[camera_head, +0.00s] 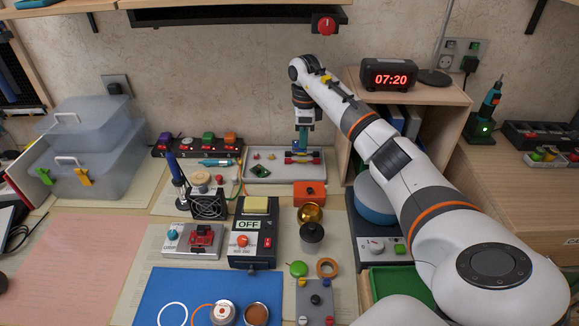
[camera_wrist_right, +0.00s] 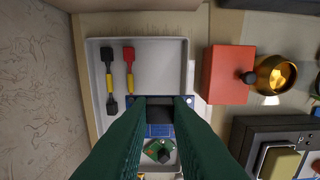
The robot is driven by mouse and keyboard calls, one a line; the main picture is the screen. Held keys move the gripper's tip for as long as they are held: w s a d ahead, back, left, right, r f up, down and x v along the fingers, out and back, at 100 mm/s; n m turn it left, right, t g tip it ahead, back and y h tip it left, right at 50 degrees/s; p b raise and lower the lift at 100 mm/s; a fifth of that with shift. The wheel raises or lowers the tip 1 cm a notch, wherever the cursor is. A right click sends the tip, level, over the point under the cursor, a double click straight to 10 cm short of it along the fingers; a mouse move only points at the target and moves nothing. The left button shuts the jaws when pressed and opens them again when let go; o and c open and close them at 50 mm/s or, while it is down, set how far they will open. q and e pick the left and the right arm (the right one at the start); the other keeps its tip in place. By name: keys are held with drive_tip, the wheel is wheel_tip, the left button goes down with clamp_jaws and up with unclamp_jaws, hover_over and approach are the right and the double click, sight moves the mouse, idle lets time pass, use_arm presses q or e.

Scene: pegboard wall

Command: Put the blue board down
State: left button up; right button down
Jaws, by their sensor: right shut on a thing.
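My right gripper (camera_head: 303,146) reaches down over the shallow grey tray (camera_head: 262,178) at the back of the bench. In the right wrist view its dark green fingers (camera_wrist_right: 158,103) are shut on the blue board (camera_wrist_right: 160,130). The board is over the lower part of the tray (camera_wrist_right: 92,125), partly hidden by the fingers. I cannot tell whether it touches the tray floor. A small green board (camera_wrist_right: 157,151) lies in the tray close to it. My left gripper is not in view.
A wooden shelf (camera_head: 437,94) stands right of the tray. A power strip (camera_head: 196,146) lies to its left.

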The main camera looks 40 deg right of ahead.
wheel_tip(320, 180, down, 9)
drive_tip(key=shift+f, duration=0.2)
idle(0.3)
drive_tip(key=shift+f, duration=0.15)
drive_tip(key=c, duration=1.3)
unclamp_jaws()
drive_tip(key=shift+c, duration=0.2)
wheel_tip(320, 180, up, 12)
drive_tip(key=shift+r, duration=0.2)
drive_tip(key=shift+f, duration=0.1)
